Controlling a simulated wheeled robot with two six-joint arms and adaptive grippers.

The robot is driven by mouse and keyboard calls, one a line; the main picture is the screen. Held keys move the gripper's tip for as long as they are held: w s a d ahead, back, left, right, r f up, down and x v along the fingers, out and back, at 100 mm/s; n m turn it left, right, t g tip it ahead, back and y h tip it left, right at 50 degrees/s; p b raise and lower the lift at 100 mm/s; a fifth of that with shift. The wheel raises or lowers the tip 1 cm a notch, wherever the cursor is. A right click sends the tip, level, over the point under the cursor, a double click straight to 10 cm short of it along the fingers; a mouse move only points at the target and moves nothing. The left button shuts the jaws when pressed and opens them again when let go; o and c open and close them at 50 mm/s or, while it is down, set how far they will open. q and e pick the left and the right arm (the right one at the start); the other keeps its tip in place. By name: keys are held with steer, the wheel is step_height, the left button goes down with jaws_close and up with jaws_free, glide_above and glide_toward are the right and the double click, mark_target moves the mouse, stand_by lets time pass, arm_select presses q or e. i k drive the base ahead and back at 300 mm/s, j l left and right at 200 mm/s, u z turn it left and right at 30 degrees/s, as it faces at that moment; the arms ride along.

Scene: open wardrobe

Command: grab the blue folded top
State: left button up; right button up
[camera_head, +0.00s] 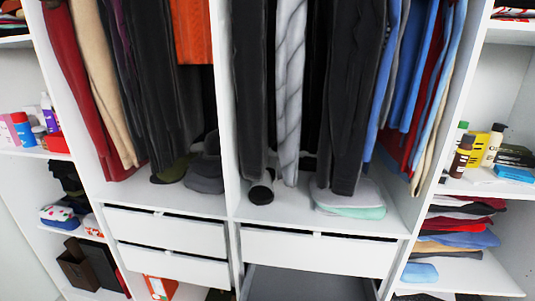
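Folded clothes lie in a stack (460,225) on the right-hand shelf, in red, white, dark and tan layers. A blue folded top (470,240) is among its lower layers, with other cloth above and below it. A separate light blue folded piece (419,273) lies at the front left of the same shelf, near the divider. I cannot tell which of these two is the one named. Neither of my grippers is in view.
Upright white dividers (228,120) separate the bays. Clothes hang in the middle bays, including an orange garment (191,35). Bottles and a yellow box (480,150) stand above the folded stack. White drawers (318,252) sit below, with a dark opening under the right one.

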mark_target(414, 272)
steer(key=k+z, duration=0.1)
steer(key=z, duration=1.35)
steer(key=i+l+u, duration=0.1)
steer(key=u, duration=0.35)
steer(key=l+u, duration=0.2)
steer(key=u, duration=0.25)
steer(key=i+l+u, duration=0.1)
steer(key=u, duration=0.3)
steer(key=l+u, duration=0.15)
steer(key=l, duration=0.4)
steer(key=l+u, duration=0.2)
steer(key=l, duration=0.35)
steer(key=l+u, duration=0.15)
steer(key=l, duration=0.4)
steer(key=k+l+u, duration=0.15)
steer(key=l, duration=0.4)
steer(key=l+u, duration=0.2)
steer(key=l, duration=0.35)
steer(key=k, duration=0.05)
